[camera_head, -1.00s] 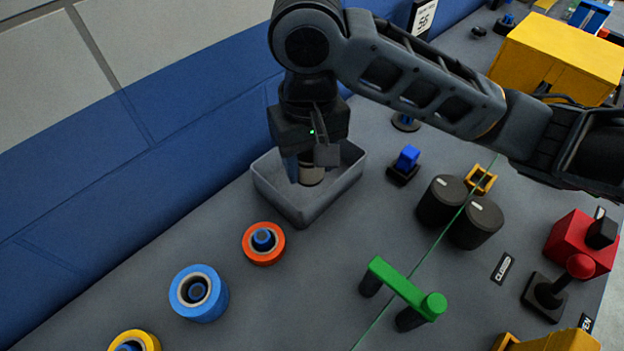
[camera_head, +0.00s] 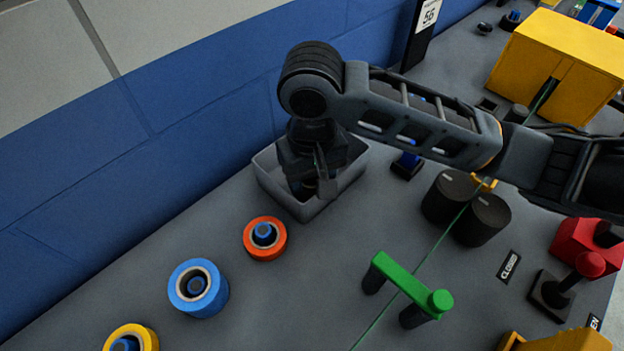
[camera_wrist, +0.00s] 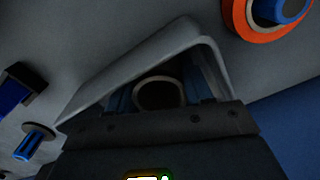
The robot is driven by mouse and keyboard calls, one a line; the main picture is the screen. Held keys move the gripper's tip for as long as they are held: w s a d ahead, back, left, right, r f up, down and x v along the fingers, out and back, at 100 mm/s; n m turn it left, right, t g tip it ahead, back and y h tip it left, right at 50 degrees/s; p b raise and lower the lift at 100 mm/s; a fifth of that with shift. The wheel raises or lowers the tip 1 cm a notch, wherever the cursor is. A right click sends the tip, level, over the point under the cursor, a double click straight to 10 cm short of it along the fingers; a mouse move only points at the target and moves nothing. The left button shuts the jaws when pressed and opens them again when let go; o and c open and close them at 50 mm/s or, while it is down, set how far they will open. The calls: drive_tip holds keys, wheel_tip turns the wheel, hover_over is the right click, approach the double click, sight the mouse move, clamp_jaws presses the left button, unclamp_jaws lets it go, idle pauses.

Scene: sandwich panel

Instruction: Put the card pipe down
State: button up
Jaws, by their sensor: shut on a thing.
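The card pipe (camera_wrist: 159,93) is a short dark tube with a pale round rim, seen end-on between my fingers in the wrist view. My gripper (camera_wrist: 158,98) is shut on it. In the head view my gripper (camera_head: 326,188) points down inside a grey open bin (camera_head: 270,182), and the arm hides most of the pipe there. The bin's wall also shows around the fingers in the wrist view (camera_wrist: 205,65). I cannot tell whether the pipe touches the bin floor.
An orange ring (camera_head: 265,239), a blue ring (camera_head: 198,288) and a yellow ring (camera_head: 131,338) sit on pegs to the left. A green handle (camera_head: 412,284), black knobs (camera_head: 466,208) and a yellow box (camera_head: 556,65) stand to the right. A blue wall rises behind the bin.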

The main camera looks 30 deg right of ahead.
drive_tip(key=o, duration=0.8)
drive_tip(key=shift+c, duration=0.2)
wheel_tip(320, 180, up, 12)
drive_tip(key=p, duration=0.2)
drive_tip(key=shift+r, duration=0.15)
